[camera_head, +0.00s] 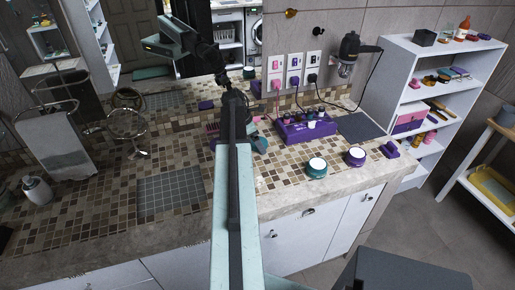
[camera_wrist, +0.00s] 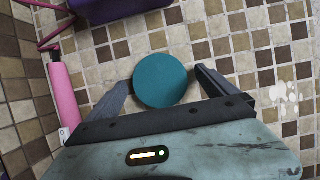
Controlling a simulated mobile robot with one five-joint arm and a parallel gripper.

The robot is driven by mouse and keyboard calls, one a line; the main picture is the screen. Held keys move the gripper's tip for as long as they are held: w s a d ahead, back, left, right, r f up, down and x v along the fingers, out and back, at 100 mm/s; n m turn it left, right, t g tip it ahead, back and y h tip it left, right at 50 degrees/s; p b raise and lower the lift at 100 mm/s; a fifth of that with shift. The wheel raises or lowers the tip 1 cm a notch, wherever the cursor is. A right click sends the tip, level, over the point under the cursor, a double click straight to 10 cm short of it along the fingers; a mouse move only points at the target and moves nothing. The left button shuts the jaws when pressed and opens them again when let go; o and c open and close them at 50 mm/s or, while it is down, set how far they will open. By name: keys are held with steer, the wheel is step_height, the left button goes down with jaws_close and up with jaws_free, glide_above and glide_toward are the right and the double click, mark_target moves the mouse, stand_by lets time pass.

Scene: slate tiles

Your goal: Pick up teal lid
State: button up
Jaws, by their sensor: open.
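The teal lid (camera_wrist: 160,80) is a plain round disc, lying on the tiled counter in the wrist view. My gripper (camera_wrist: 163,77) is open, with one dark finger at the lid's left and one at its right. The lid's near edge lies close to the gripper's dark front bar. I cannot tell whether the fingers touch the lid. In the head view my arm reaches over the counter and hides most of the gripper. A teal patch shows just right of my arm there, but I cannot tell whether it is the lid.
A purple box (camera_head: 306,127) stands near the wall; a pink tool (camera_wrist: 64,95) lies left of my gripper. A teal jar (camera_head: 317,168) and a purple jar (camera_head: 355,156), both white-topped, stand near the counter's front edge. A grey mat (camera_head: 169,193) lies left of my arm.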

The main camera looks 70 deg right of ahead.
steer(key=c, duration=1.4)
steer(key=shift+r, duration=0.15)
